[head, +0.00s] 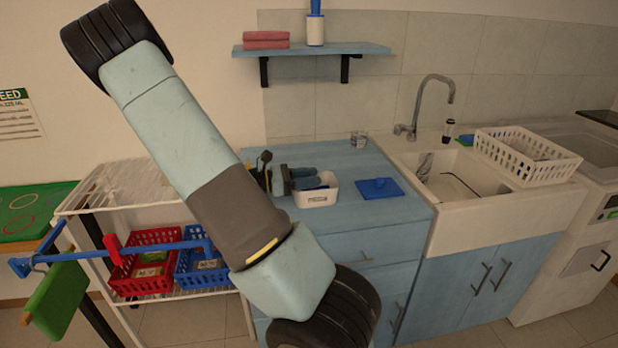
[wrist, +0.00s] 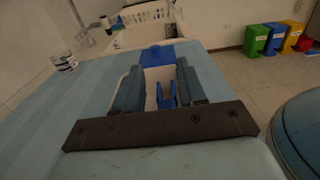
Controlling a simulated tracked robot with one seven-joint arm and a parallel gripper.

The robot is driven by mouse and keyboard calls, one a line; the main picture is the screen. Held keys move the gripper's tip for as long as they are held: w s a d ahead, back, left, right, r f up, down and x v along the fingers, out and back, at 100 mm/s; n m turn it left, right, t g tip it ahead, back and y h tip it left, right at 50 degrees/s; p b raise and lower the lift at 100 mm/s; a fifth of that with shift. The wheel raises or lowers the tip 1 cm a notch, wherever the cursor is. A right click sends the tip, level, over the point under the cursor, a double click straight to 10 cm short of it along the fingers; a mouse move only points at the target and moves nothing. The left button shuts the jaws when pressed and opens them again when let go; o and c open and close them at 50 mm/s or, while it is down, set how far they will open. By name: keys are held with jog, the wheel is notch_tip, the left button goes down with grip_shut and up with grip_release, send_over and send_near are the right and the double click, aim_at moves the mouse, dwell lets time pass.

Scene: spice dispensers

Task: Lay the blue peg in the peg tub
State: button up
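In the wrist view the tub (wrist: 151,88) shows between my fingers. A blue peg (wrist: 168,97) shows inside the tub outline, between the fingers and apart from both. My gripper (head: 316,179) is at the tub's opening, reaching in from the left. In the wrist view my gripper (wrist: 160,76) has its two fingers spread with a clear gap. In the head view the peg cannot be told apart from the fingers and tub.
A flat blue lid-like piece (head: 380,188) lies right of the tub. A glass (head: 358,138) stands at the counter's back. The sink (head: 465,185) and a white dish rack (head: 528,155) are to the right. Red (head: 150,262) and blue (head: 199,266) baskets sit on the left rack.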

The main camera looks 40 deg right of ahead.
jog(key=o, duration=0.3)
jog(key=shift+o, duration=0.2)
jog(key=shift+r, duration=0.1)
